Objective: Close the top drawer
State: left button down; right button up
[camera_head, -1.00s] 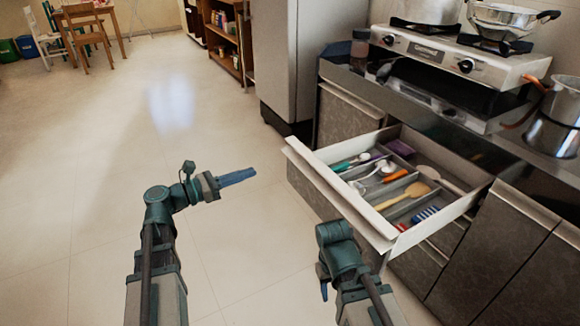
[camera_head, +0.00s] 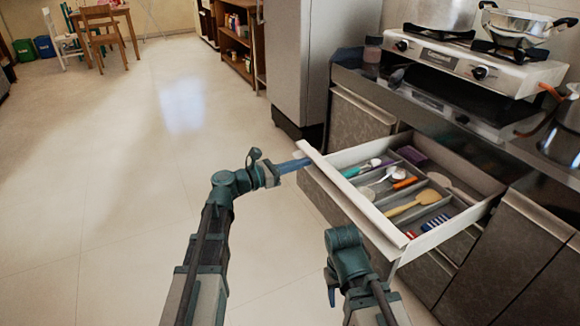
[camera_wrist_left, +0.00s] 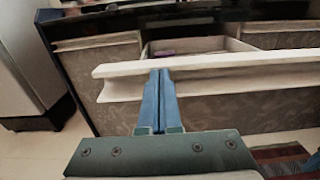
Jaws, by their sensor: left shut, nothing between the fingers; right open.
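The top drawer (camera_head: 352,205) is pulled out from the counter, with a pale lip along its front and utensils lying in its divided tray (camera_head: 408,220). My left gripper (camera_head: 298,164) is shut and empty, its blue fingers at the far left end of the drawer front. In the left wrist view the left gripper (camera_wrist_left: 160,85) has its fingertips at the pale lip of the drawer front (camera_wrist_left: 220,65); I cannot tell whether they touch it. My right gripper (camera_head: 332,292) hangs low before the near end of the drawer and is open, its fingers mostly hidden by its arm.
The counter (camera_head: 480,130) carries a gas stove (camera_head: 460,62) with a steel pot (camera_head: 515,25). A grey fridge (camera_head: 300,60) stands left of it. Closed cabinet doors (camera_head: 500,255) lie below the counter. The floor on the left is clear.

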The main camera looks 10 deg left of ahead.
pick_arm(q)
jog(key=shift+w+d, duration=0.2)
jog(key=shift+d, duration=0.05)
jog(key=x, duration=3.7)
jog(key=shift+s, duration=0.1)
